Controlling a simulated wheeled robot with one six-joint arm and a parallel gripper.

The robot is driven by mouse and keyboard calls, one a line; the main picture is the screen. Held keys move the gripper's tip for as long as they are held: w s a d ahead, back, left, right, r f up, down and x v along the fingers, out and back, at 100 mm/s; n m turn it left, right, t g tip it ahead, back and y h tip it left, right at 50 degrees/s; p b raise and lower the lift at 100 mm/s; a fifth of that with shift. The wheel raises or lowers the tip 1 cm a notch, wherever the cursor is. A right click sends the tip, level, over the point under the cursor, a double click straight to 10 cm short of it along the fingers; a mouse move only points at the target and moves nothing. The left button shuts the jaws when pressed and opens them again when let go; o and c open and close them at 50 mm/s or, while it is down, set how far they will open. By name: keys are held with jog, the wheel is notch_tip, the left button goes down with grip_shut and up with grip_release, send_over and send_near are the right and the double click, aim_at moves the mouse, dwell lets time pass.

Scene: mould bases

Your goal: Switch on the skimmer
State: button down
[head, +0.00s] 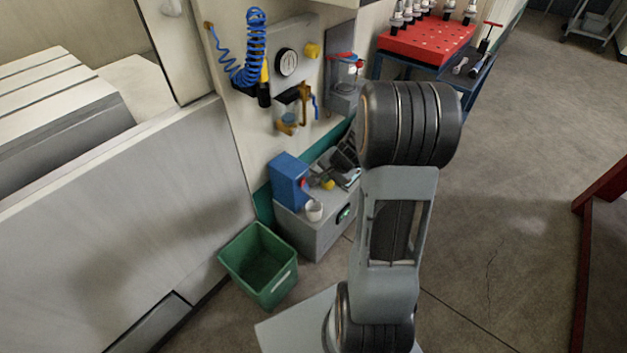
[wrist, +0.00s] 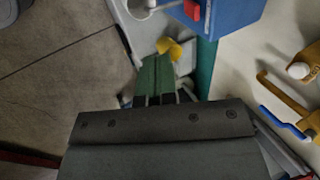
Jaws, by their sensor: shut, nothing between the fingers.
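A blue box-shaped unit (head: 289,183), which looks like the skimmer, stands on a grey cabinet (head: 300,232) against the wall. It has a red part (head: 304,184) on its side, and a white cup (head: 314,210) stands in front of it. In the wrist view the blue unit (wrist: 238,18) is at the top right, with the red part (wrist: 192,9) on its edge. My gripper (wrist: 157,62) is shut and empty, its green fingers close to a yellow knob-like thing (wrist: 172,48); whether they touch is unclear. My arm hides part of this area in the head view.
A green bin (head: 262,265) stands on the floor before the cabinet. Above, the wall panel carries a gauge (head: 287,62), a coiled blue hose (head: 250,55) and brass fittings. A red tool rack (head: 425,42) is behind my arm. The floor at right is mostly open.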

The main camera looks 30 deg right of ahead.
aim_at(302, 185)
jog(key=w+a+f+b, duration=0.3)
jog(key=w+f, duration=0.4)
jog(key=f, duration=0.1)
jog(key=shift+w+a, duration=0.2)
dwell(0.4)
jog(key=p, duration=0.2)
jog(key=r+g+p, duration=0.1)
jog(key=p, duration=0.2)
jog(key=shift+w+a+p, duration=0.2)
jog(key=shift+w+p, duration=0.15)
jog(key=shift+w, duration=0.05)
jog(key=shift+d+f+b, duration=0.1)
jog(key=shift+f+b, duration=0.35)
jog(key=shift+r, duration=0.2)
